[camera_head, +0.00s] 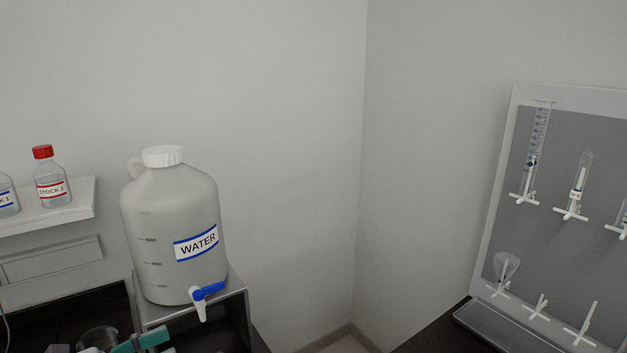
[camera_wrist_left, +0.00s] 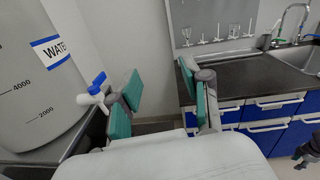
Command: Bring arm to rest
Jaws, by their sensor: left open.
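My left gripper (camera_head: 140,342) shows at the bottom left edge of the head view, with its teal finger pads low in front of the water jug (camera_head: 172,215). In the left wrist view the gripper (camera_wrist_left: 158,78) is open, with its two teal pads spread wide and nothing between them. The jug's blue and white tap (camera_wrist_left: 95,90) appears just left of the left pad there; I cannot tell whether they touch.
The jug stands on a raised metal stand (camera_head: 238,280). A glass beaker (camera_head: 98,338) is near my left gripper. A wall shelf (camera_head: 60,212) holds the STOCK 2 bottle (camera_head: 52,180) and another bottle. A peg rack (camera_head: 497,185) with glassware stands at right. A sink (camera_wrist_left: 295,58) is far right.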

